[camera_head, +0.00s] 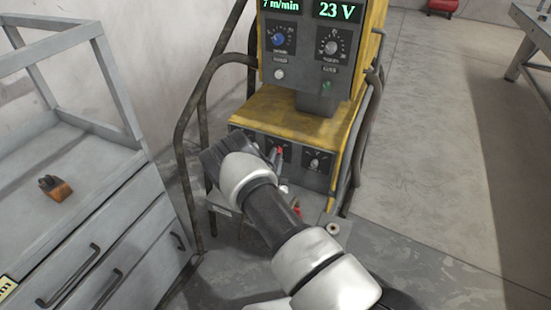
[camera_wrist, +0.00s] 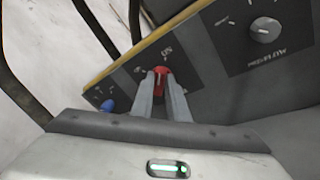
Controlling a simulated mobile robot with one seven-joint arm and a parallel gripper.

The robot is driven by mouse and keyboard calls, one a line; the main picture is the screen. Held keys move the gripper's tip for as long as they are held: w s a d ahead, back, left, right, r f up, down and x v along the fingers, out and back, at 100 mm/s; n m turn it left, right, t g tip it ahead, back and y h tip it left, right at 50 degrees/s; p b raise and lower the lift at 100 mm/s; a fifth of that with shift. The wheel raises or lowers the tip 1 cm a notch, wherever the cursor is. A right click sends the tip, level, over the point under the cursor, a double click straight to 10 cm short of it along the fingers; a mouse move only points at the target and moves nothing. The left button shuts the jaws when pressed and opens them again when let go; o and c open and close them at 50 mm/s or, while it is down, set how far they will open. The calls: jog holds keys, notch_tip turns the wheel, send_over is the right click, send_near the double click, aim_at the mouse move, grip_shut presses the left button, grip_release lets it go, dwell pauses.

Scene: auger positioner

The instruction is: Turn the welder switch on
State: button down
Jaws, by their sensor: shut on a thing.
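The yellow welder (camera_head: 285,105) stands in the middle of the head view, with lit displays on its upper unit. Its red switch (camera_wrist: 162,72) is on the lower front panel, with an "ON" label just above it in the wrist view. A bit of red at the switch also shows in the head view (camera_head: 280,151). My gripper (camera_wrist: 160,88) is shut on the red switch, one finger on each side. In the head view my arm hides part of the lower panel and most of the gripper. The fingers hide the lower part of the switch.
A blue knob (camera_wrist: 108,105) and a grey-white flow knob (camera_wrist: 265,30) sit either side of the switch. A black tube frame (camera_head: 181,150) surrounds the welder. A grey drawer cabinet (camera_head: 100,235) stands left. Open floor (camera_head: 430,160) lies right.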

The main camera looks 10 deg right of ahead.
dwell(0.4)
jog(key=c, duration=1.7)
grip_release()
jog(key=p+v, duration=0.3)
jog(key=v, duration=1.4)
jog(key=shift+s+a+f, duration=0.1)
jog(key=shift+s, duration=0.15)
